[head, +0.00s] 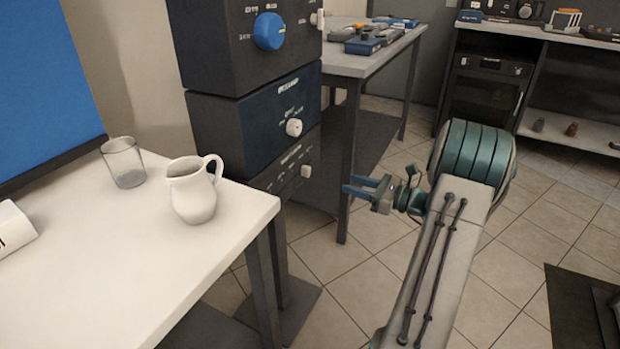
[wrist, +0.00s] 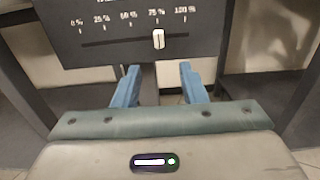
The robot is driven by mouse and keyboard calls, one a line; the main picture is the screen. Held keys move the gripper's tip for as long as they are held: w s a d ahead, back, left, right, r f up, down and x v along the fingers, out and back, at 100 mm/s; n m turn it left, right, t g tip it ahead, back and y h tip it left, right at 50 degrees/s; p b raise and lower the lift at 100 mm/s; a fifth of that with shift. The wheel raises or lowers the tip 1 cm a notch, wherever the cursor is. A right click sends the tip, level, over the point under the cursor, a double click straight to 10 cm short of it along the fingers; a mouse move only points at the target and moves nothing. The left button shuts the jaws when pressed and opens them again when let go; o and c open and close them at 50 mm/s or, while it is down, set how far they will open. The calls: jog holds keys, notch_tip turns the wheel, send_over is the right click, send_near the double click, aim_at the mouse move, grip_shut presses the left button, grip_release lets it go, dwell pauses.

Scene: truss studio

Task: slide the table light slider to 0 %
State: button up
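The slider panel is the dark lowest box of a stacked control column; it shows in the wrist view (wrist: 110,55) and in the head view (head: 262,178). Its white slider knob (wrist: 158,39) stands at about the 75 % mark on a horizontal slot, with 0 % at the left end and 100 % at the right. The knob also shows in the head view (head: 306,171). The panel's title is cut off in the wrist view. My gripper (head: 347,185) is open and empty, its blue fingers apart in front of the panel. In the wrist view the fingertips (wrist: 158,76) lie below the knob, not touching it.
Above the panel are a blue box with a white knob (head: 293,127) and a box with a blue dial (head: 268,31). A white table (head: 130,265) on the left holds a jug (head: 193,192) and a glass (head: 123,162). A bench (head: 350,62) stands behind the column.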

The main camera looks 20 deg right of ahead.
aim_at(310, 171)
jog(key=b+x, duration=0.3)
jog(key=x, duration=1)
jog(key=shift+a+b, duration=0.1)
jog(key=shift+b, duration=0.3)
grip_shut()
